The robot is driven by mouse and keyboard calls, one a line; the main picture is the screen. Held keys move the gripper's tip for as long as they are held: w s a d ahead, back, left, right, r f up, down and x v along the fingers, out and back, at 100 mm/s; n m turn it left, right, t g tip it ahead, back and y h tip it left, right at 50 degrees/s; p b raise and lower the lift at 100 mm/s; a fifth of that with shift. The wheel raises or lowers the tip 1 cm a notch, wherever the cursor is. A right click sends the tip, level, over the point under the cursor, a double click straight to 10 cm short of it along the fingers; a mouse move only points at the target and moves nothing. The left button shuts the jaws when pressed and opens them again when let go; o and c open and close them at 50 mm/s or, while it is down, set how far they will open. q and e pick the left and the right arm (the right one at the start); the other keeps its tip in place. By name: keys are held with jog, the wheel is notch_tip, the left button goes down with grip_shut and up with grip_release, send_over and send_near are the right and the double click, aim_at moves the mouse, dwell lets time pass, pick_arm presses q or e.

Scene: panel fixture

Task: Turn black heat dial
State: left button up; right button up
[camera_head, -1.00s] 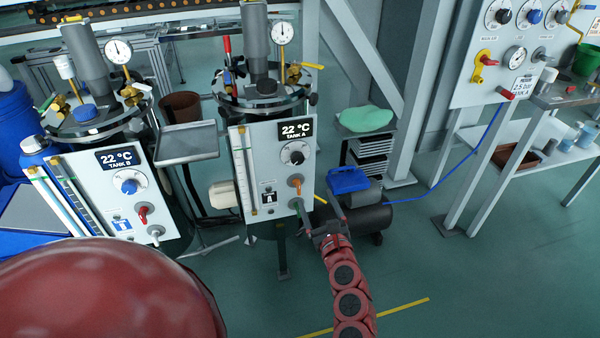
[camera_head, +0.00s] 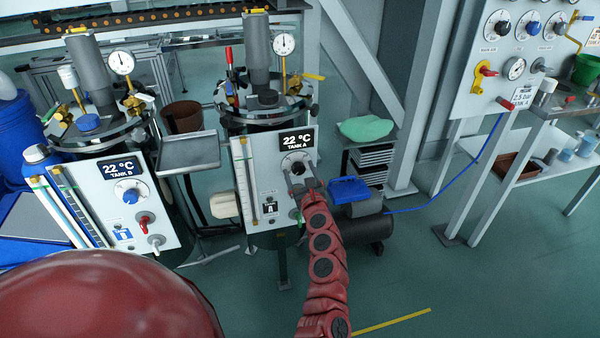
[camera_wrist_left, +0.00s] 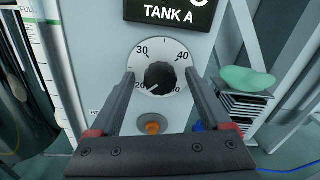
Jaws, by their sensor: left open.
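The black heat dial is a round black knob (camera_wrist_left: 159,76) on a white scale plate, on the Tank A panel (camera_head: 270,195). In the head view the dial (camera_head: 297,166) sits just below the 22 °C Tank A display and is partly covered by my gripper. Its white pointer mark points down-left, near 20, in the left wrist view. My left gripper (camera_head: 299,182) is open in front of it. In the left wrist view its two fingers (camera_wrist_left: 159,82) stand left and right of the knob, with gaps. My right gripper is not seen.
An orange knob (camera_wrist_left: 152,127) sits below the dial. Tank B's panel with a blue dial (camera_head: 130,196) stands to the left. A grey tray (camera_head: 188,152) juts out between the tanks. A blue-topped machine (camera_head: 350,190) is close right of my gripper. Open floor lies in front.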

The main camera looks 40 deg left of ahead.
pick_arm(q)
grip_shut()
dwell(0.5)
